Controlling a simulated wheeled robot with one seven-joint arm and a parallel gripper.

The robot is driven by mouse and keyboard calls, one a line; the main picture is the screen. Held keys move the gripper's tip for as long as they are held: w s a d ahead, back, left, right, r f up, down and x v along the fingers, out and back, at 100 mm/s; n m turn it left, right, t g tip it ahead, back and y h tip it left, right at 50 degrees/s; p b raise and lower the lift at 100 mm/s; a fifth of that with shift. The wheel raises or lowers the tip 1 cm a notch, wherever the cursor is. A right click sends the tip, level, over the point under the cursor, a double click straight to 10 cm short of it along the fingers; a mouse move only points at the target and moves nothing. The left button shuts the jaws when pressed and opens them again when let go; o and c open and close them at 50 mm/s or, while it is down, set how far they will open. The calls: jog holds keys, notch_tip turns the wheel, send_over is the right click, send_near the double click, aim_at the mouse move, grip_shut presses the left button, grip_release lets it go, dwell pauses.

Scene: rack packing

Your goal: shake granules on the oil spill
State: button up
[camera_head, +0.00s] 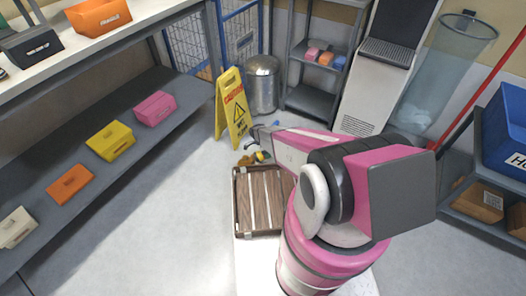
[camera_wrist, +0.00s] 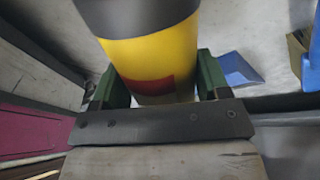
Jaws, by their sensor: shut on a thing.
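My gripper (camera_wrist: 154,92) is shut on a yellow canister (camera_wrist: 155,60) with a dark band at its top and a dark red patch on its side. The green fingers sit on both sides of it in the wrist view. In the head view my arm reaches toward the floor beside the yellow caution sign (camera_head: 233,108), and a small bit of yellow (camera_head: 263,156) shows near the arm's end. No oil spill can be made out; the arm hides part of the floor there. No granules are visible.
A slatted brown tray (camera_head: 242,203) lies in front of me, partly behind my arm. A metal bin (camera_head: 262,85) and grey shelf (camera_head: 309,100) stand behind the sign. A blue flat thing (camera_wrist: 240,70) lies on the floor. Open floor lies to the left.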

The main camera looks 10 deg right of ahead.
jog(key=shift+s+d, duration=1.25)
jog(key=shift+d, duration=0.3)
jog(key=y, duration=0.2)
jog(key=r+g+y, duration=0.1)
jog(key=shift+w+d+r+y, duration=0.15)
jog(key=shift+d+y, duration=0.2)
jog(key=shift+y, duration=0.05)
jog(key=r+y, duration=0.1)
jog(key=y, duration=0.1)
jog(key=a+r+g+y, duration=0.1)
jog(key=y, duration=0.1)
jog(key=shift+r+n+y, duration=0.15)
jog(key=shift+n+y, duration=0.15)
jog(key=shift+n, duration=0.1)
jog(key=shift+a+r+g+y, duration=0.2)
jog(key=shift+r+y, duration=0.25)
jog(key=shift+y, duration=0.35)
jog(key=shift+a+r+g+y, duration=0.2)
jog(key=shift+r+y, duration=0.2)
jog(key=shift+y, duration=0.4)
jog(key=shift+r, duration=0.1)
